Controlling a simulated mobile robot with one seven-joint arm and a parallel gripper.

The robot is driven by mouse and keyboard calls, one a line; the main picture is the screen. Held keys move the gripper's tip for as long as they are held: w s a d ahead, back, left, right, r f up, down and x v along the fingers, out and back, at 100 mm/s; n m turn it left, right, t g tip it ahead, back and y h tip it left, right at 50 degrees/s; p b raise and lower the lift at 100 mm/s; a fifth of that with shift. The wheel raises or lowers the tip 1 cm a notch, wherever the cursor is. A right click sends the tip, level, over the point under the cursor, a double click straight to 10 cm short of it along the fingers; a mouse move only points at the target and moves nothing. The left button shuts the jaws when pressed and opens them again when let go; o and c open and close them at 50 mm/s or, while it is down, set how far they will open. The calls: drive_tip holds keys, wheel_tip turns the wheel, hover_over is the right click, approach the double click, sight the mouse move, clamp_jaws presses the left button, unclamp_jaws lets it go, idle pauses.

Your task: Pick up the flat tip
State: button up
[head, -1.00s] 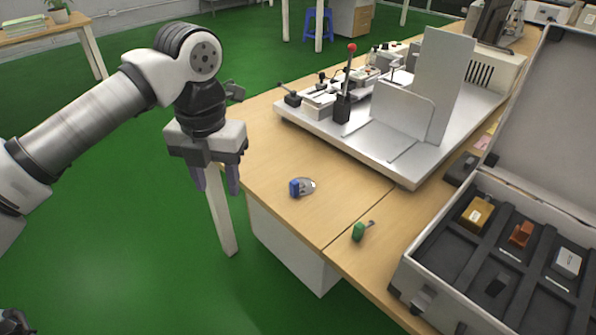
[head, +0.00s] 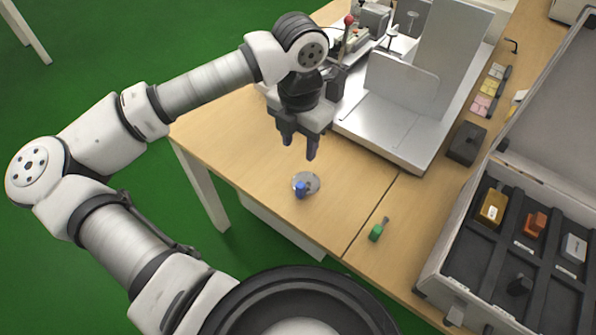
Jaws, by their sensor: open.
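Two small tips lie on the wooden table (head: 232,148) in the head view, and I cannot tell for sure which one is the flat tip. One is a green piece (head: 376,232) with a thin grey shank pointing up and right. The other is a blue piece (head: 301,189) at a clear or grey round disc (head: 313,181). My gripper (head: 299,147) is open and empty, pointing down above the table. In the picture it is just above the blue piece and up-left of the green one. Its exact height is unclear.
A grey metal test rig (head: 385,130) stands behind, close to my gripper. An open case (head: 436,287) with yellow, orange and grey blocks in dark compartments is at the right. A small dark box (head: 466,143) lies between them. The table's left part is bare.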

drive_tip(key=p, duration=0.2)
hover_over(301, 184)
wheel_tip(301, 184, down, 8)
drive_tip(key=shift+f, duration=0.2)
drive_tip(key=shift+f+p, duration=1)
drive_tip(key=shift+f, duration=1.75)
clamp_jaws()
